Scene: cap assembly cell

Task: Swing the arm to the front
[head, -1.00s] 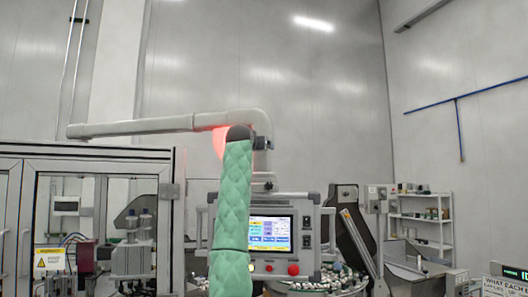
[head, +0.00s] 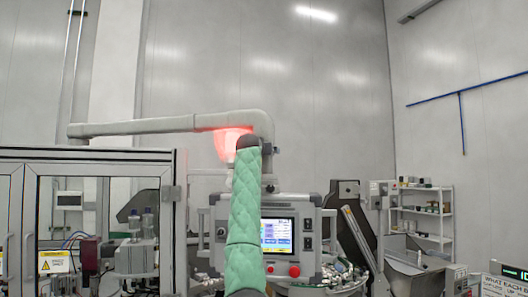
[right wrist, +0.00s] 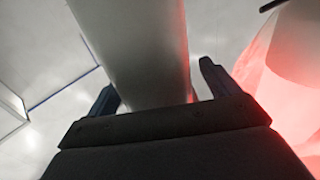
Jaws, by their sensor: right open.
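My right arm (head: 243,220), in a green quilted sleeve, rises upright through the middle of the head view. Its dark top end is just below the overhead grey pipe arm (head: 150,126) and the red glowing lamp (head: 229,143). My right gripper shows in the right wrist view (right wrist: 157,78); it is open, with dark fingers apart. The grey pipe (right wrist: 135,45) appears between the fingers in that view; I cannot tell whether they touch. A red-lit white shape (right wrist: 290,70) is at the right. My left gripper is not in view.
A control panel (head: 308,244) with a lit screen stands behind my arm and is partly hidden by it. A framed machine enclosure (head: 95,153) is at the left. A shelf rack (head: 425,215) stands at the back right.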

